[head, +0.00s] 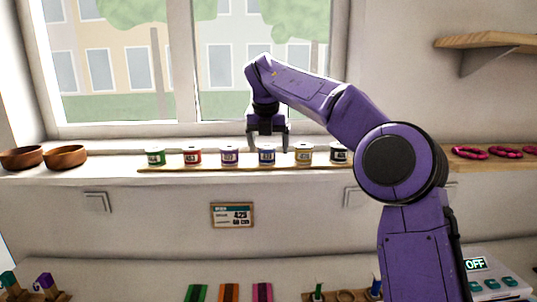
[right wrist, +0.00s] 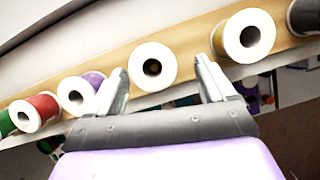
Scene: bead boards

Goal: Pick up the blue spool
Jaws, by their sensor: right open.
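The blue spool (head: 266,156) stands upright on a thin wooden board (head: 210,168) on the window sill, between a purple spool (head: 229,156) and a yellow spool (head: 303,154). My right gripper (head: 268,144) is open and points down over the blue spool, with its fingertips close to the spool's top at either side. In the right wrist view the blue spool's white top with a dark hole (right wrist: 152,66) lies between the open fingers (right wrist: 160,72). Its blue body is mostly hidden there. My left gripper is not in view.
A green spool (head: 155,156), a red spool (head: 192,156) and a black spool (head: 339,153) share the row. Two brown bowls (head: 66,156) stand at the left of the sill. Pink bead rings (head: 469,153) lie at the right. The window (head: 225,70) is behind.

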